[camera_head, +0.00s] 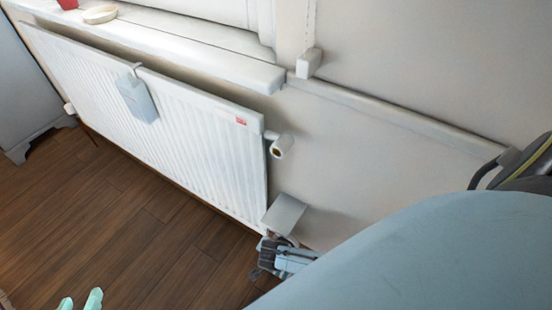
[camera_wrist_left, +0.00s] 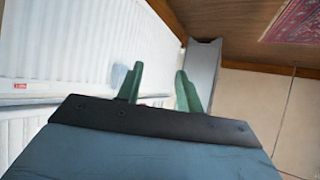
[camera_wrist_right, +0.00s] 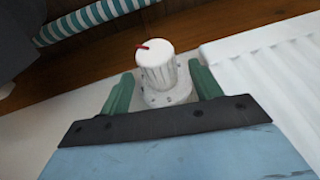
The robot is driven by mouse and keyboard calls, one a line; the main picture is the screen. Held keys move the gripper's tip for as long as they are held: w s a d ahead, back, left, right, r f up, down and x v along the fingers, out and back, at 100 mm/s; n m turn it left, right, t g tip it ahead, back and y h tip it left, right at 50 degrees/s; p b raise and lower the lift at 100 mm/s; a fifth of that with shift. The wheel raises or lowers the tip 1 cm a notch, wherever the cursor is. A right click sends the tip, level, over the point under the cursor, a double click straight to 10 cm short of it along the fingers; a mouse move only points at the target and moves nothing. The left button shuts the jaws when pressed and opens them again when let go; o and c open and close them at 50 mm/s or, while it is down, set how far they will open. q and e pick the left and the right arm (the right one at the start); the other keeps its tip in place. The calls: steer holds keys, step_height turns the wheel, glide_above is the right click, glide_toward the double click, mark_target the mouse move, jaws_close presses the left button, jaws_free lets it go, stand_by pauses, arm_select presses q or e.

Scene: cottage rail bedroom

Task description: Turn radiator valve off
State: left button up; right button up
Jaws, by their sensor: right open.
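The radiator valve knob (camera_wrist_right: 156,68) shows in the right wrist view. It is white and ribbed, with a red mark on its top, and sits on a round white base. My right gripper (camera_wrist_right: 163,88) is open, with one green finger on each side of the knob; I cannot tell whether they touch it. The white radiator (camera_head: 165,115) runs along the wall in the head view. I cannot make out the knob there. My left gripper (camera_head: 81,300) is at the lower left edge, above the floor. It is open and empty in the left wrist view (camera_wrist_left: 159,85).
A pipe stub (camera_head: 282,146) sticks out at the radiator's upper right end. A small pale-blue container (camera_head: 138,98) hangs on the radiator's front. The windowsill (camera_head: 220,65) juts out above. The wooden floor (camera_head: 110,215) in front is clear. A patterned rug (camera_wrist_left: 297,22) lies farther off.

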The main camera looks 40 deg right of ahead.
steer(key=shift+b+x, duration=0.7)
steer(key=shift+x, duration=0.25)
arm_select(q)
steer(key=w+d+r+t+h, duration=0.1)
steer(key=w+d+r+t, duration=0.1)
steer(key=r+t, duration=0.3)
steer(key=shift+w+r+h, duration=0.3)
steer(key=shift+w+r, duration=0.35)
steer(key=shift+r, duration=0.5)
arm_select(e)
steer(key=shift+d+f, duration=0.1)
steer(key=shift+f, duration=0.05)
arm_select(q)
steer(key=shift+d, duration=0.1)
arm_select(e)
steer(key=c, duration=1)
